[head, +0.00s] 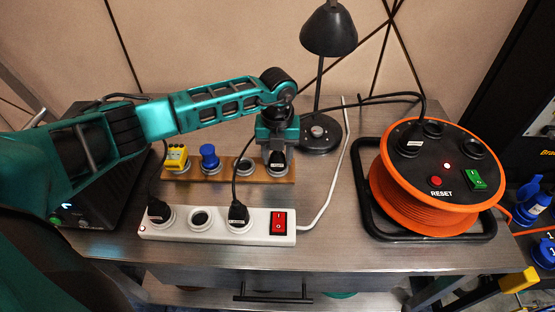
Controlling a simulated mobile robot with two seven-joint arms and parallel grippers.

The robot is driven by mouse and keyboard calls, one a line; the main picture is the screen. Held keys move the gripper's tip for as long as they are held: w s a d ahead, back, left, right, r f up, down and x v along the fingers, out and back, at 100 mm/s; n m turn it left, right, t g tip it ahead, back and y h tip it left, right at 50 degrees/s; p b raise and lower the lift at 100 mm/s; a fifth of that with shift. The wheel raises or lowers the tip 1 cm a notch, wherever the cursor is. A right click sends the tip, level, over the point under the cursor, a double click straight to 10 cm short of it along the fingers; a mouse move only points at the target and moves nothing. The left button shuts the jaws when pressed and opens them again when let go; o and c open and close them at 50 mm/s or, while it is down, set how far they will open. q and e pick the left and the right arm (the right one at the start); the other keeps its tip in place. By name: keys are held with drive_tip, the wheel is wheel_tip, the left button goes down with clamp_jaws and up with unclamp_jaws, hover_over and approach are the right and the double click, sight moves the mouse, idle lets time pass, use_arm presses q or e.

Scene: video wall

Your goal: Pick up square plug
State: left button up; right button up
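My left gripper (278,144) points down over the right end of a wooden strip (219,173) on the metal table. Right below its fingers is a black plug (278,162) with a pale label, standing in the strip's rightmost socket. The fingers are at the plug's top; whether they close on it cannot be told. A boxy yellow plug (177,156) stands at the strip's left end, with a round blue plug (209,156) beside it. The third socket (244,166) looks empty of a tall plug. No label readable here says which is the square plug. My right gripper is out of view.
A white power strip (217,224) with two black plugs and a red switch lies in front. An orange cable reel (430,187) stands at right, a black lamp (328,32) behind. Cables run near the gripper. Bare tabletop lies between strip and reel.

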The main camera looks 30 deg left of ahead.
use_arm(q)
drive_tip(key=c, duration=0.8)
drive_tip(key=shift+r, duration=0.15)
